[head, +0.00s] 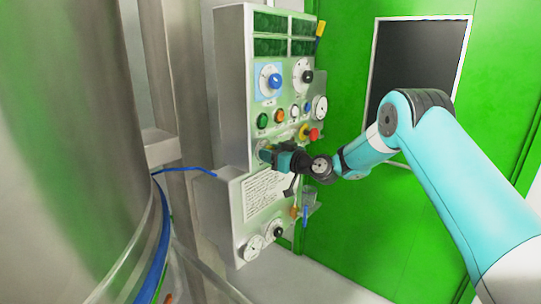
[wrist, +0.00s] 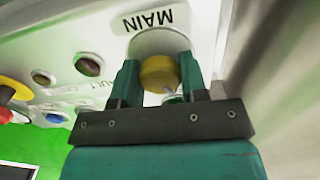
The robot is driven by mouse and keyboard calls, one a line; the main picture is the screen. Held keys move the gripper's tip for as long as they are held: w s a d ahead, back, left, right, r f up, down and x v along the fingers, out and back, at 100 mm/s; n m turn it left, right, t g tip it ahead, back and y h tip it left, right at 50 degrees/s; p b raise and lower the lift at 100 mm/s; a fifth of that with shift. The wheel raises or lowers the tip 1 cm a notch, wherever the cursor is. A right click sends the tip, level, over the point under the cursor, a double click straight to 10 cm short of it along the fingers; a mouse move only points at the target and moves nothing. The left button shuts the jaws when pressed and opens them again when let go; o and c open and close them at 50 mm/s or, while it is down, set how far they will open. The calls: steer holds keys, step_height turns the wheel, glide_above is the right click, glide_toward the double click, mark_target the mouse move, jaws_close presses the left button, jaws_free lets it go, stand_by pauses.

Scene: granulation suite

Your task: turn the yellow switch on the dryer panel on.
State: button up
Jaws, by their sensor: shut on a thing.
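The dryer panel (head: 232,85) is a grey box with many controls, left of centre in the head view. The yellow switch (wrist: 157,73) is a round knob under a MAIN label (wrist: 149,20) in the wrist view. My gripper (wrist: 160,78) has one finger on each side of the knob and is shut on it. A small pale mark shows at the knob's lower edge; I cannot tell its setting from it. In the head view my gripper (head: 270,154) reaches the panel's left side at mid-height and hides the switch.
A red stop button (head: 314,134) and green (head: 262,121) and orange (head: 280,116) buttons sit above my gripper. A blue knob (head: 274,81) is higher up. A printed sheet (head: 264,190) is below. A large steel vessel (head: 70,150) fills the left.

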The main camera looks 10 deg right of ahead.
steer(key=m+b, duration=0.2)
steer(key=m, duration=0.3)
steer(key=shift+f, duration=0.1)
steer(key=m, duration=0.6)
steer(key=shift+b, duration=0.4)
steer(key=o, duration=0.9)
steer(key=shift+o, duration=0.2)
steer(key=b+v, duration=0.5)
steer(key=v, duration=1.2)
steer(key=shift+s+d, duration=0.15)
steer(key=shift+s, duration=0.05)
